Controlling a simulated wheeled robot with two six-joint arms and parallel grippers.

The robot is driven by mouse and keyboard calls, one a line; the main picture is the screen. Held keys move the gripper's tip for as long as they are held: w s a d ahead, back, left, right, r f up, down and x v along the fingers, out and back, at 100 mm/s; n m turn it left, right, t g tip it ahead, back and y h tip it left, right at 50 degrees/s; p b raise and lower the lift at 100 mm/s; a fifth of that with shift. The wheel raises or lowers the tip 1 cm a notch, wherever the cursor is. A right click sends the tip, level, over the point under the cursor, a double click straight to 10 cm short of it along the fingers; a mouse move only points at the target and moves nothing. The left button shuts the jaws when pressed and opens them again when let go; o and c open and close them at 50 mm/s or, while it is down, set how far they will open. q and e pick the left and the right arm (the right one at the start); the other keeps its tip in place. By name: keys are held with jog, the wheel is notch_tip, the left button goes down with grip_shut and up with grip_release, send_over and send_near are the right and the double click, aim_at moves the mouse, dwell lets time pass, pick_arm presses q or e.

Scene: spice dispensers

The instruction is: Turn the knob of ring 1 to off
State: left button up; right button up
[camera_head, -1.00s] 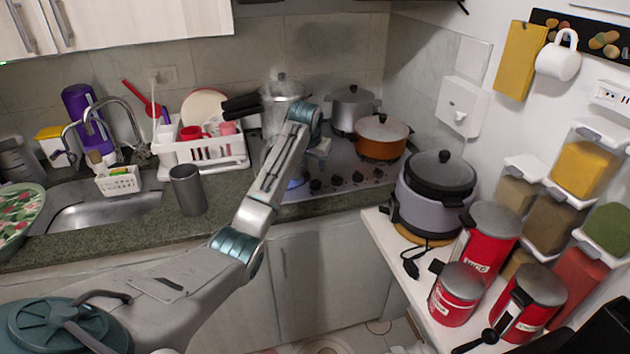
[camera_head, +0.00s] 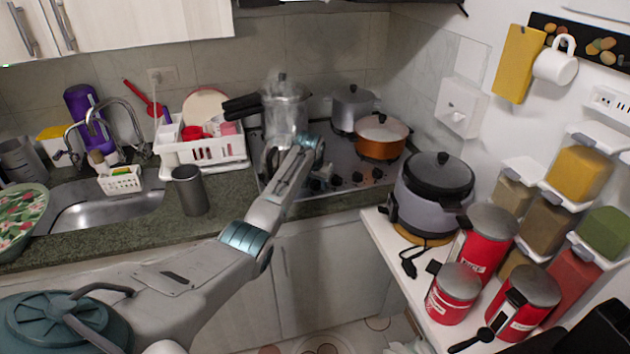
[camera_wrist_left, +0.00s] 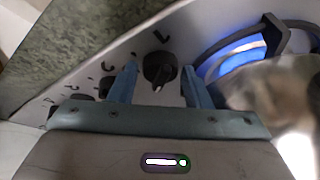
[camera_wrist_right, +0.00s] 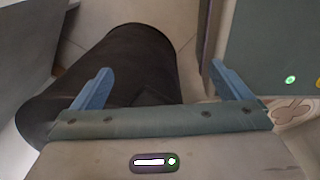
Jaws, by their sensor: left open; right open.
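The knob of ring 1 (camera_wrist_left: 160,68) is black and round, with a dark mark like a 1 printed beside it on the steel cooktop panel. A pale pointer line on it runs toward the lower edge of the left wrist view. A blue glowing flame (camera_wrist_left: 243,50) burns to its right. My left gripper (camera_wrist_left: 159,72) is open, with one blue finger on each side of the knob; I cannot tell whether they touch it. In the head view the wrist hides most of that gripper and this knob. My right gripper (camera_wrist_right: 160,70) is open and empty.
More knobs (camera_head: 357,178) line the cooktop's front edge. A steel pot (camera_head: 286,110), a grey pot (camera_head: 352,108) and an orange pot (camera_head: 381,140) stand on the cooktop. A dark rounded object (camera_wrist_right: 125,65) shows beyond my right gripper.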

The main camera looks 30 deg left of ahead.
pick_arm(q)
jog(key=c, duration=0.7)
jog(key=shift+d+r+n+p, duration=0.15)
jog(key=shift+n+p, duration=0.3)
jog(key=shift+n, duration=0.35)
jog(key=shift+w+n+g+y, duration=0.15)
jog(key=shift+n+g+y, duration=0.25)
jog(key=shift+n+y, duration=0.55)
jog(key=n, duration=0.3)
jog(key=shift+w+f+g+b, duration=0.1)
jog(key=shift+f+g+b, duration=0.1)
jog(key=shift+g+b, duration=0.15)
jog(key=shift+d+n+g+y+b, duration=0.15)
jog(key=shift+n+g+b, duration=0.3)
jog(key=shift+n, duration=0.45)
jog(key=shift+a+n+g+y+b, duration=0.1)
jog(key=shift+n+g+y+b, duration=0.1)
jog(key=shift+n+b, duration=0.55)
jog(key=shift+r, duration=0.1)
jog(key=o, duration=0.7)
jog(key=shift+w, duration=0.1)
